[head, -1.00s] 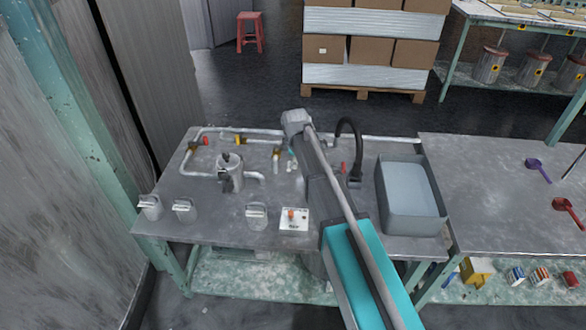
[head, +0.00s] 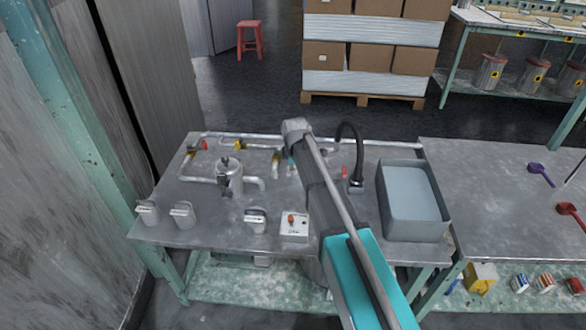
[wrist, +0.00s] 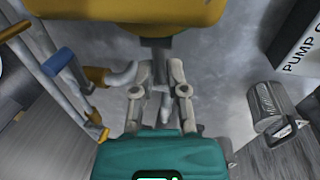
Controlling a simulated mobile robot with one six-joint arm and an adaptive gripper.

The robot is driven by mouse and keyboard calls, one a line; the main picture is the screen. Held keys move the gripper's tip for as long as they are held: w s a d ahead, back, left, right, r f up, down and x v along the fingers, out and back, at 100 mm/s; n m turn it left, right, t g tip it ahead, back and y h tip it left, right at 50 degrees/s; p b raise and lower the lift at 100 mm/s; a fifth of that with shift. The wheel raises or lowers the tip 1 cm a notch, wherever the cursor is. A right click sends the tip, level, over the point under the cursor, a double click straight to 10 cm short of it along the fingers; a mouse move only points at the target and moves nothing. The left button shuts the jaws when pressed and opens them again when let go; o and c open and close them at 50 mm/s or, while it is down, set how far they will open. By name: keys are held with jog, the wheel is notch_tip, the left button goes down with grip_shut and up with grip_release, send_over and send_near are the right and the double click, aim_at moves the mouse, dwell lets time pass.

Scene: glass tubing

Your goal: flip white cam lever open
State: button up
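Several small grey fittings with pale lever tops stand along the table's left front: one at the corner (head: 147,212), one beside it (head: 183,214) and one (head: 256,219) left of the panel. I cannot tell which is the white cam lever. A grey fitting with a pale lettered lever shows at the right of the wrist view (wrist: 270,108). My gripper (wrist: 162,72) is hidden behind my arm in the head view. In the wrist view its fingers are apart, with a narrow grey part between them, and the lettered fitting lies off to their right.
A white panel with an orange-red knob (head: 294,226) sits near the front edge; its "PUMP" lettering shows in the wrist view (wrist: 298,45). A metal pot (head: 229,178), pipes with coloured valves (head: 238,145) and a grey basin (head: 413,195) share the table. A large yellow shape (wrist: 130,10) fills the wrist view's top.

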grip_shut()
jog(key=shift+r+y, duration=0.25)
jog(key=shift+y, duration=0.5)
jog(key=shift+r+y, duration=0.25)
jog(key=shift+y, duration=0.5)
jog(key=o, duration=0.6)
grip_release()
jog(key=shift+r+p, duration=0.15)
jog(key=shift+p, duration=0.2)
